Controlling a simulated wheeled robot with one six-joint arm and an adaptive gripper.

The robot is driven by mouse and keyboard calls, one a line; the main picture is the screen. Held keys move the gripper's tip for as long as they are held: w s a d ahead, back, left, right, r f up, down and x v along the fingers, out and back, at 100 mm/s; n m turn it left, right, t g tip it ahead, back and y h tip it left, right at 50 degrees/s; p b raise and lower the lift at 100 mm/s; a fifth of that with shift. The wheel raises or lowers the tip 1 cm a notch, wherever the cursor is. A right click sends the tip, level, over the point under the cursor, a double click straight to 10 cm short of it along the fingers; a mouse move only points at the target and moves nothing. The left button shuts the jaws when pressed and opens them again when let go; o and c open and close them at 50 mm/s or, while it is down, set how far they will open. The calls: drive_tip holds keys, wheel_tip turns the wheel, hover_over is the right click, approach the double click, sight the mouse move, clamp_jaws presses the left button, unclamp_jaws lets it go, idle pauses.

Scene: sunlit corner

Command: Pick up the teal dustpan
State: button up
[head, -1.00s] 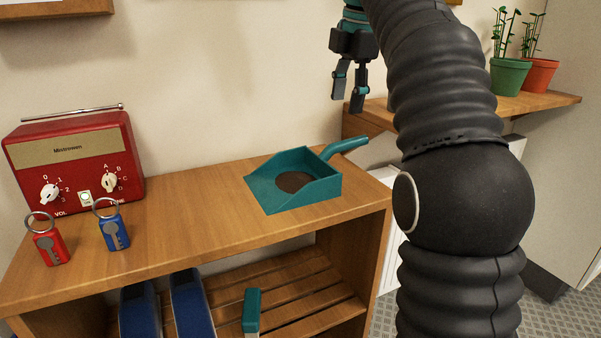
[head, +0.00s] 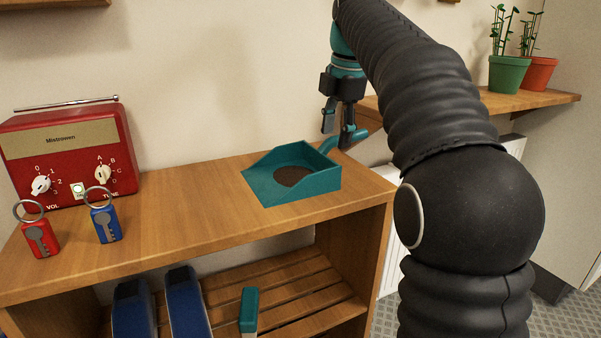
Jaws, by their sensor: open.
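The teal dustpan (head: 312,186) lies on the wooden shelf top, with a dark brown patch inside its pan. Its handle points to the back right, and part of the handle is hidden behind my gripper. My gripper (head: 336,138) is open, pointing down, with its fingers at the handle, near where it meets the pan. I cannot tell whether the fingers touch the handle or stand on both sides of it.
A red radio (head: 66,152) stands at the left, with a red key tag (head: 40,240) and a blue key tag (head: 105,226) before it. Blue items and a teal-topped object (head: 249,309) are on the lower slatted shelf. Potted plants (head: 509,74) stand at the back right.

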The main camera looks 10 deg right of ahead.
sight(333, 140)
drive_tip(key=f, duration=0.2)
drive_tip(key=w+f+b, duration=0.1)
drive_tip(key=f, duration=0.1)
drive_tip(key=shift+a, duration=0.3)
drive_tip(key=shift+r, duration=0.1)
clamp_jaws()
drive_tip(key=shift+r, duration=0.15)
